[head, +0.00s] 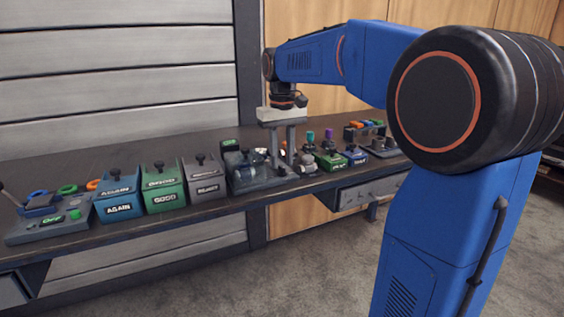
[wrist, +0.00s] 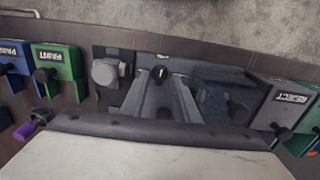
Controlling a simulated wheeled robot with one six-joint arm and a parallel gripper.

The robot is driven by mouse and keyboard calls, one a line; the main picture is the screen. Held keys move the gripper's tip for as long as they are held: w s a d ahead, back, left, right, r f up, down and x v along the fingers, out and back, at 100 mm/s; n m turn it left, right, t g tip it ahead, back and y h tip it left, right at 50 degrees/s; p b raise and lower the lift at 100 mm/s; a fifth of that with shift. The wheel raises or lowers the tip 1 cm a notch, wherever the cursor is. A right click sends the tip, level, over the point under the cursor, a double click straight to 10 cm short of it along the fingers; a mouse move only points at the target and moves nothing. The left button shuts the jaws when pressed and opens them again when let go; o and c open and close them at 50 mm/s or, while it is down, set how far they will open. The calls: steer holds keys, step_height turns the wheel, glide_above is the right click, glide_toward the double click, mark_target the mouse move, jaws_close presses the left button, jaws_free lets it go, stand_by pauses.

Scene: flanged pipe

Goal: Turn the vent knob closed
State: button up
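My gripper (head: 283,150) points straight down over a dark fixture on the bench, its two grey fingers apart. In the wrist view the fingers (wrist: 161,85) reach down towards a small black knob with a white mark (wrist: 160,72), which looks like the vent knob. The knob shows between the fingertips; I cannot tell whether they touch it. A grey round cap (wrist: 105,72) stands on the fixture to the left of the knob in the wrist view. A dark, bulky part of the fixture (head: 243,175) is to the left of my gripper in the head view.
A grey REJECT box (head: 206,180), a green box (head: 162,185) and a blue AGAIN box (head: 118,195) stand left of the fixture. Small green (head: 332,161) and blue (head: 355,156) boxes stand close on its right. The bench's front edge borders open floor.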

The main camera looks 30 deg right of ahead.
steer(key=shift+f, duration=0.75)
steer(key=shift+c, duration=0.3)
jaws_close()
